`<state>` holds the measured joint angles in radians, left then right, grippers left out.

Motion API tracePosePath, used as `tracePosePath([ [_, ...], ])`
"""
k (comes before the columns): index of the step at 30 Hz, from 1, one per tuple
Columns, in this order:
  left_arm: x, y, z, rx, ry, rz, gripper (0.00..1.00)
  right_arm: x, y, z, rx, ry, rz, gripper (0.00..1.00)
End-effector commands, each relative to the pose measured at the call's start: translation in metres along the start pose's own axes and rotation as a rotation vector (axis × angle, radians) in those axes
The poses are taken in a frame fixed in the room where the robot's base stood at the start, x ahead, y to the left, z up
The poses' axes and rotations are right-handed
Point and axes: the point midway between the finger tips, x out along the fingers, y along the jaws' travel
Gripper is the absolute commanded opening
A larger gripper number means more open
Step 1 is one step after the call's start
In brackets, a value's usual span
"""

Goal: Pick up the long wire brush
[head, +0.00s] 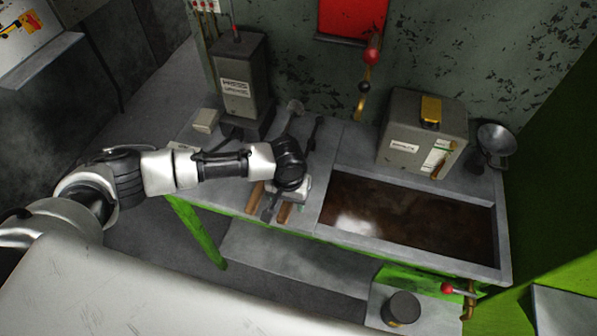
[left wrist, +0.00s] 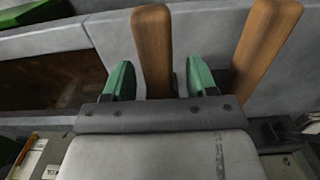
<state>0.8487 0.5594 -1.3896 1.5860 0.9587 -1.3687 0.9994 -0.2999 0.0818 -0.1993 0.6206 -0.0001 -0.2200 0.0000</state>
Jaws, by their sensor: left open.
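A wooden handle (left wrist: 153,45) shows in the gap between the fingers, with no contact visible. A second wooden handle (left wrist: 262,45) lies to the right, outside the fingers. Two wooden handles also show in the head view, one left of the gripper (head: 255,196) and one below it (head: 284,213). The tool heads and bristles are hidden, so I cannot tell which handle is the long wire brush's.
The bench has a dark liquid-filled trough (head: 327,208) right of the tools. A grey box with a label (head: 240,80) stands behind on the left. Another grey box (head: 405,140) and a metal bowl (head: 497,140) stand at the back right. Dark long tools (head: 314,132) lie behind the gripper.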

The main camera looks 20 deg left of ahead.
Motion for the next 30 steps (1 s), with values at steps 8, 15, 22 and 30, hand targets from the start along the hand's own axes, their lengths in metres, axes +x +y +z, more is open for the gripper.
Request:
tracePosePath([
  [8,0.0091,0.0002,0.0003,0.001,0.001,0.0,0.57,-0.001,0.0001,-0.0001,0.001,0.0,0.0,0.43],
  [15,0.0088,0.0,0.0003,0.001,0.001,0.0,0.28,-0.0009,-0.0001,0.0,0.001,0.0,0.0,0.43],
  [22,0.0081,0.0001,-0.0002,0.0,0.002,0.0,0.0,-0.001,-0.0008,-0.0001,0.001,0.0,-0.001,0.43],
  [30,0.0023,0.0001,-0.0007,0.0,0.003,0.001,0.0,0.0003,-0.0023,-0.0002,0.001,0.0,-0.003,0.43],
])
